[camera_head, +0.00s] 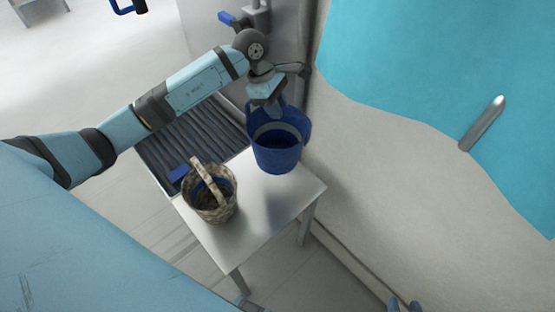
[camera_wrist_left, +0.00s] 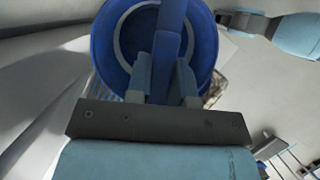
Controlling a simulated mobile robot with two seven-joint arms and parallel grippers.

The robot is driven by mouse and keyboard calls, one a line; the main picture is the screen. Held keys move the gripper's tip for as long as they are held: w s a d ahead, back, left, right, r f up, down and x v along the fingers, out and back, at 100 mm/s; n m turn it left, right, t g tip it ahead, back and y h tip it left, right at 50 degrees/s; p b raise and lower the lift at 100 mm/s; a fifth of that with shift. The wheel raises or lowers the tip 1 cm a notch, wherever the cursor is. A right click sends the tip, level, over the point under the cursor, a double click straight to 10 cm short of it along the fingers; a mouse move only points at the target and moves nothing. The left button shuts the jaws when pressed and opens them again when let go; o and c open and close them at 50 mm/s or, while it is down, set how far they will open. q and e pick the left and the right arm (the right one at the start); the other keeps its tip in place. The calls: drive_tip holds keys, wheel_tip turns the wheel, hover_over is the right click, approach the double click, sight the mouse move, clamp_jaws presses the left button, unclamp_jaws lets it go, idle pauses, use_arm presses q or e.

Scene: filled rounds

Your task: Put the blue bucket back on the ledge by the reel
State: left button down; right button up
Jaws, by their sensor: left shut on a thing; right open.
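The blue bucket (camera_head: 277,157) is upright at the back of a small white table, near the wall. Its inside looks dark. My left gripper (camera_head: 268,106) is above it and shut on its blue handle; the left wrist view shows the fingers (camera_wrist_left: 166,85) on either side of the handle, with the bucket's round rim (camera_wrist_left: 104,45) behind. I cannot tell whether the bucket's base touches the table. I cannot make out a reel or say which surface is the ledge.
A mottled basket (camera_head: 212,208) with a raised handle stands on the white table (camera_head: 262,208), left of the bucket. A small blue piece (camera_head: 180,173) is beside it. A ribbed grate (camera_head: 185,140) lies behind. A blue-levered valve (camera_head: 240,20) and a turquoise panel (camera_head: 430,70) are further off.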

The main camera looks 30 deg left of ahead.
use_arm(q)
drive_tip(key=p, duration=0.2)
hover_over(277, 145)
drive_tip(key=s+d, duration=0.2)
drive_tip(key=s, duration=0.2)
wheel_tip(277, 145, down, 12)
drive_tip(key=shift+d+f, duration=0.1)
drive_tip(key=shift+d, duration=0.05)
wheel_tip(277, 145, down, 4)
drive_tip(key=shift+f, duration=0.4)
drive_tip(key=shift+f, duration=0.15)
drive_tip(key=c, duration=1)
unclamp_jaws()
